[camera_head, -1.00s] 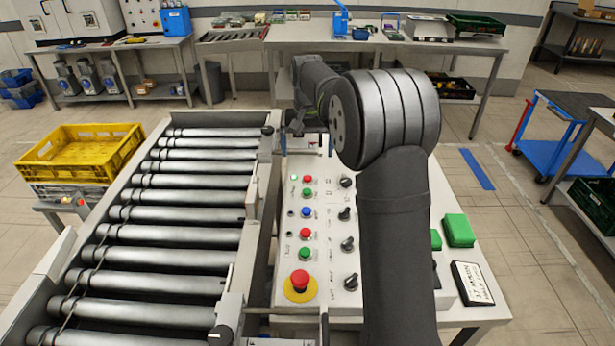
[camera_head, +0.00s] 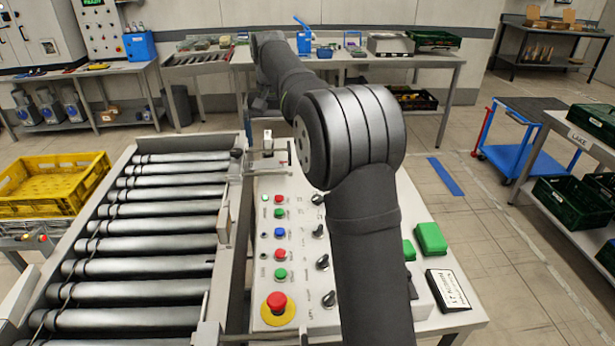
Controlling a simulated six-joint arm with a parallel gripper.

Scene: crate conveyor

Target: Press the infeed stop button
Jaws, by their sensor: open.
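A light grey control panel (camera_head: 300,290) stands right of the roller conveyor. Its left column holds small red (camera_head: 280,199), green (camera_head: 278,213), blue (camera_head: 279,231), red (camera_head: 281,255) and green (camera_head: 280,274) buttons. A large red mushroom button (camera_head: 277,303) on a yellow disc is at the near end. The labels are too small to read, so I cannot tell which red button is the infeed stop. My gripper (camera_head: 261,103) is small and dark, beyond the panel's far end and apart from the buttons. It is open, with its fingers hard to make out.
The roller conveyor (camera_head: 160,224) runs along the panel's left side. Black rotary knobs (camera_head: 323,262) line the panel's right, partly behind my arm. Green blocks (camera_head: 430,238) and a lettered sign (camera_head: 448,289) lie to the right. A yellow crate (camera_head: 55,185) is at the left.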

